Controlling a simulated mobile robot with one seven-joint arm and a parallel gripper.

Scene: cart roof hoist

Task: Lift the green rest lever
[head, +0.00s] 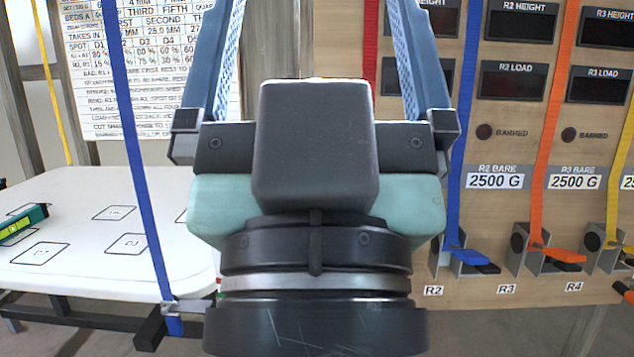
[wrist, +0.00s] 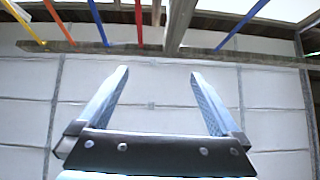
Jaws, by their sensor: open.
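I cannot make out a green rest lever in either view. My gripper (head: 318,40) fills the middle of the head view, its two blue fingers pointing up and wide apart with nothing between them. It hides part of the lever panel (head: 510,215) and the white board behind it. The visible levers at the panel's lower right are the blue one (head: 468,257) over label R2, the orange one (head: 556,254) over R3 and a partly cut-off yellow one at R4. In the wrist view my gripper (wrist: 158,73) is open and empty below white overhead panels.
A white board (head: 80,235) with marked squares lies at left, with a green level (head: 22,224) on it. A blue strap (head: 138,140) runs to its front corner. Blue (head: 467,120) and orange (head: 556,110) straps hang before the panel. A printed chart (head: 140,60) hangs behind.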

